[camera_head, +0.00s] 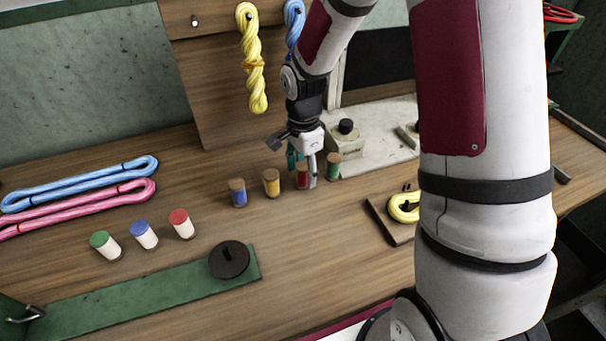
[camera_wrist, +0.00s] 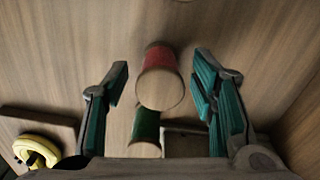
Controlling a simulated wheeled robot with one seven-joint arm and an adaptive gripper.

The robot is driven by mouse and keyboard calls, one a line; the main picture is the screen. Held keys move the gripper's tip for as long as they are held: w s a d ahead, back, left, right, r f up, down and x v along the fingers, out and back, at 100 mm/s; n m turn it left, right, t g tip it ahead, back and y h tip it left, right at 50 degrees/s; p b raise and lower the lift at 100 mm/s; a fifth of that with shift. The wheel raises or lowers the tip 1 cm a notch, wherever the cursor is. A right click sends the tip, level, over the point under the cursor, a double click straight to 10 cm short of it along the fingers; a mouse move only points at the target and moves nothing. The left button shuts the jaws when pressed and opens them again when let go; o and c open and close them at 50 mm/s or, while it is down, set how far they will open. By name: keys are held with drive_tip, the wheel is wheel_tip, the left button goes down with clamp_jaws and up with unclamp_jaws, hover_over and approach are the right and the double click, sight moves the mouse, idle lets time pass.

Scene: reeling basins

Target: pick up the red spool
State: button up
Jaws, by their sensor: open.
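The red spool (camera_head: 302,180) stands upright on the wooden table, in a row between the yellow spool (camera_head: 271,184) and the green spool (camera_head: 334,167). In the head view my gripper (camera_head: 303,164) is at the red spool and partly hides it. In the wrist view the red spool (camera_wrist: 160,80) shows its round wooden end between my two teal-padded fingers, which are spread apart. A gap shows on each side of it. The green spool (camera_wrist: 146,130) is beyond it, lower in that view.
A blue spool (camera_head: 238,193) ends the row at left. Three white jars with green, blue and red tops (camera_head: 180,224) stand further left. A board with a yellow skein (camera_head: 405,207) lies to the right. A pale slab (camera_head: 375,140) with a black-knobbed block is behind.

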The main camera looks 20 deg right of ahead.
drive_tip(key=shift+f, duration=0.9)
clamp_jaws()
drive_tip(key=shift+r, duration=0.1)
